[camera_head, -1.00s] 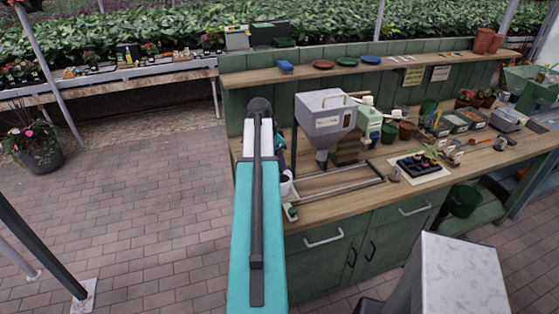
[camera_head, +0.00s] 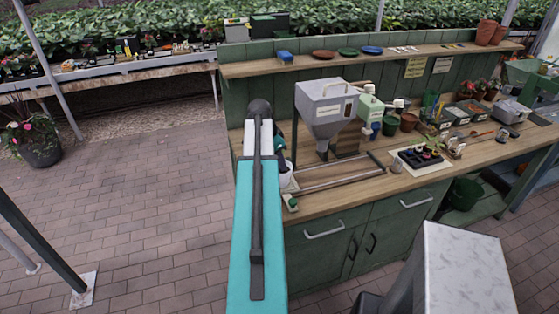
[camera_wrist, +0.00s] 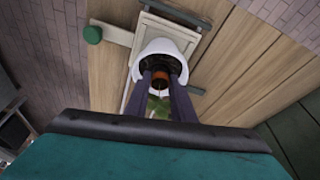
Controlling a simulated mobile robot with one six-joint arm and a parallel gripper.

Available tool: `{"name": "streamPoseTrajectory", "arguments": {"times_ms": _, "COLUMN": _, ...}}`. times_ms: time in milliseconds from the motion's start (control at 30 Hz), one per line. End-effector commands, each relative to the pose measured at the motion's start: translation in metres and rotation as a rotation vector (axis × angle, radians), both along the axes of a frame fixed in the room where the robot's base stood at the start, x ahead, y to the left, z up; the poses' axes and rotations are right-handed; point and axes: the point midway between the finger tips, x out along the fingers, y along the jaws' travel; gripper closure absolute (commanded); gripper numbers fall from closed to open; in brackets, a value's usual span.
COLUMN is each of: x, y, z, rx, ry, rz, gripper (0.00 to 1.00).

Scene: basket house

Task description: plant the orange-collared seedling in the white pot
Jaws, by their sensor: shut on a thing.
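In the wrist view the white pot (camera_wrist: 181,46) stands on a pale tray or board on the wooden bench, with dark soil inside. My gripper (camera_wrist: 163,80) points down over its mouth, its two dark fingers shut on the seedling's orange collar (camera_wrist: 160,75). Green leaves (camera_wrist: 158,106) show between the fingers. The collar overlaps the pot's opening; whether it touches the soil I cannot tell. In the head view the pot (camera_head: 286,181) shows only partly beside my teal arm, and the gripper is mostly hidden.
A grey hopper (camera_head: 322,105) stands on the bench just right of my arm. A metal rail frame (camera_head: 338,181) lies in front of it. A black cell tray (camera_head: 417,158) with a plant sits further right. A green knob (camera_wrist: 93,34) is near the pot.

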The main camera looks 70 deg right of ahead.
Motion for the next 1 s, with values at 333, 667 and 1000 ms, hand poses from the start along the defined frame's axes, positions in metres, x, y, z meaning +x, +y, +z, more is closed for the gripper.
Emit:
{"name": "streamPoseTrajectory", "arguments": {"times_ms": 333, "x": -0.0002, "y": -0.0001, "z": -0.0101, "rx": 0.0, "ry": 0.0, "rz": 0.0, "gripper": 0.99}}
{"name": "streamPoseTrajectory", "arguments": {"times_ms": 667, "x": -0.0004, "y": -0.0002, "z": -0.0103, "rx": 0.0, "ry": 0.001, "rz": -0.001, "gripper": 0.99}}
{"name": "streamPoseTrajectory", "arguments": {"times_ms": 1000, "x": -0.0006, "y": -0.0003, "z": -0.0103, "rx": 0.0, "ry": 0.001, "rz": -0.001, "gripper": 0.56}}
